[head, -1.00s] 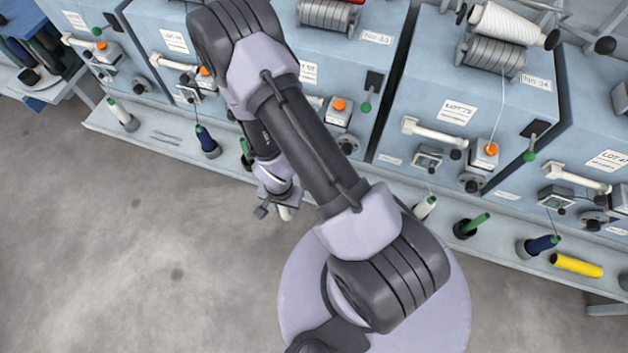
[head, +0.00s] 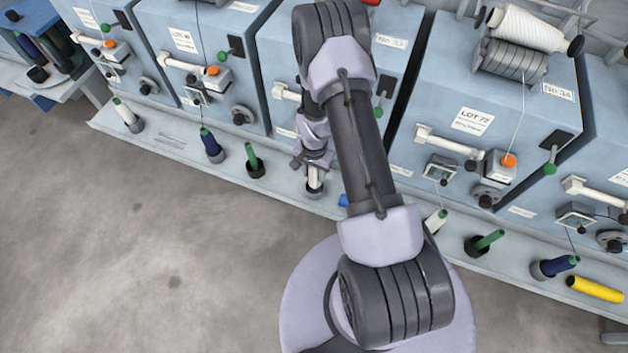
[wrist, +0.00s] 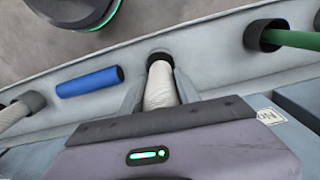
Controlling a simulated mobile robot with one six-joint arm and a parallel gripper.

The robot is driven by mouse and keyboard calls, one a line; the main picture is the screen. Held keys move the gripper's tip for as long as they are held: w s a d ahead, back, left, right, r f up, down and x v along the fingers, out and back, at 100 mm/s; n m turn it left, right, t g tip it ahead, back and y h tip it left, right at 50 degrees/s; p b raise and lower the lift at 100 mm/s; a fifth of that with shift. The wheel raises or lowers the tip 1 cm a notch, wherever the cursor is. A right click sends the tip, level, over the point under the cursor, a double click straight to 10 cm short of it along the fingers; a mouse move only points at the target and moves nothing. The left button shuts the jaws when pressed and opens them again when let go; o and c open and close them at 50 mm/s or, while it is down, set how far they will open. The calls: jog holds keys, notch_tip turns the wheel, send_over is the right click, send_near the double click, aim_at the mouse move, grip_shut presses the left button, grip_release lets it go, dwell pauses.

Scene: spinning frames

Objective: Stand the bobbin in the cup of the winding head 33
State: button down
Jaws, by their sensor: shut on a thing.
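My gripper (head: 314,164) is shut on a white bobbin (wrist: 160,88), which points down between the two fingers in the wrist view. The bobbin's lower part shows under the gripper in the head view (head: 314,179). A dark cup (wrist: 158,57) on the shelf is at the bobbin's lower end, and its rim shows around that end. I cannot tell how deep the bobbin sits in it. Winding head 33 (head: 420,28) is the blue-grey machine behind my arm, with its No 33 label (head: 390,41); the arm hides much of its front.
A blue tube (wrist: 88,82) lies on the shelf (wrist: 215,45) beside the cup. A cup with a green tube (head: 254,160) stands to the left in the head view. A pale bobbin (head: 436,219) stands to the right. A yellow tube (head: 596,289) lies farther right. Open floor (head: 150,260) is in front.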

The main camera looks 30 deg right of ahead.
aim_at(314, 169)
jog(key=shift+f+b, duration=0.75)
jog(key=shift+f, duration=1.15)
jog(key=shift+f+b, duration=0.35)
jog(key=c, duration=0.9)
grip_release()
jog(key=shift+o, duration=0.2)
notch_tip(314, 169, up, 8)
jog(key=p, duration=0.4)
jog(key=shift+r, duration=0.2)
jog(key=shift+s+f, duration=0.1)
jog(key=shift+f, duration=0.05)
